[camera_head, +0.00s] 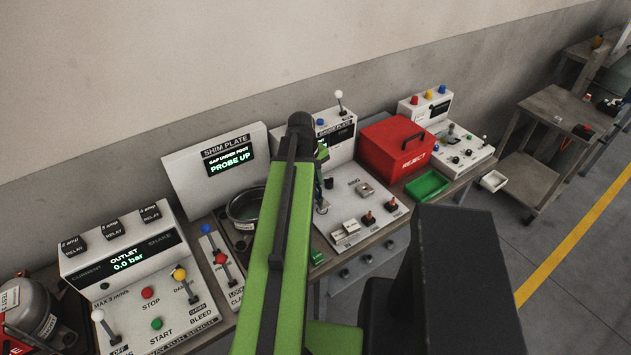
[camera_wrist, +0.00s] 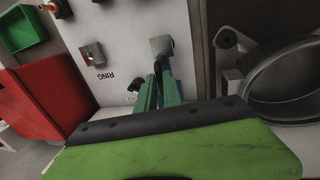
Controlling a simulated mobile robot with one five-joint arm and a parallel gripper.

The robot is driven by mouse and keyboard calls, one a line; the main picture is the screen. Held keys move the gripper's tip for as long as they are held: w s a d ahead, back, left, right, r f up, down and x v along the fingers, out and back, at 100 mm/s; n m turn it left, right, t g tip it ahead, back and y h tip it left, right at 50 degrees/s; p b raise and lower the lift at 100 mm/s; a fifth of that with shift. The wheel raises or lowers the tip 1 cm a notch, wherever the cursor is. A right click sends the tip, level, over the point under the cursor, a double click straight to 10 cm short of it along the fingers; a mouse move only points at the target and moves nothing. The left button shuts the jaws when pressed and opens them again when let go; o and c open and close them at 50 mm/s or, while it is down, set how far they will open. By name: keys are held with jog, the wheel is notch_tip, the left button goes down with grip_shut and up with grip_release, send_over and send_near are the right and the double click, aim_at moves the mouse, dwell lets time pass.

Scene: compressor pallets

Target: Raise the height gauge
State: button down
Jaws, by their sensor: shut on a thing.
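The height gauge appears to be the small upright part with a pale grey block (camera_wrist: 161,45) at its top in the wrist view, on the white plate (camera_wrist: 118,25) marked RING. My gripper (camera_wrist: 160,82) is shut on a dark, narrow part of it just below the block. The green fingers hide most of what they hold. In the head view my green arm covers much of the gauge, and a small silver piece (camera_head: 321,206) shows beside the arm, low over the plate (camera_head: 345,235). I cannot tell how high the gauge stands.
The display (camera_head: 229,165) reads GAP UNDER FOOT, PROBE UP. A round metal bowl (camera_head: 246,205) stands left of my arm. A red REJECT box (camera_head: 395,148) and a green tray (camera_head: 427,185) stand right. Switches (camera_head: 368,217) rise from the plate. A panel reading 0.0 bar (camera_head: 125,255) is far left.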

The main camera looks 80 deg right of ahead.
notch_tip(320, 180, up, 10)
jog(key=p, duration=0.9)
jog(key=shift+p, duration=0.4)
jog(key=c, duration=1.9)
grip_release()
jog(key=shift+f, duration=0.15)
jog(key=shift+c, duration=0.2)
jog(key=o, duration=0.5)
jog(key=shift+c, duration=0.2)
notch_tip(320, 180, up, 17)
jog(key=w+a+p, duration=0.2)
jog(key=p, duration=1.4)
jog(key=shift+w+a+p, duration=0.15)
jog(key=shift+w+p, duration=0.1)
jog(key=shift+p, duration=0.1)
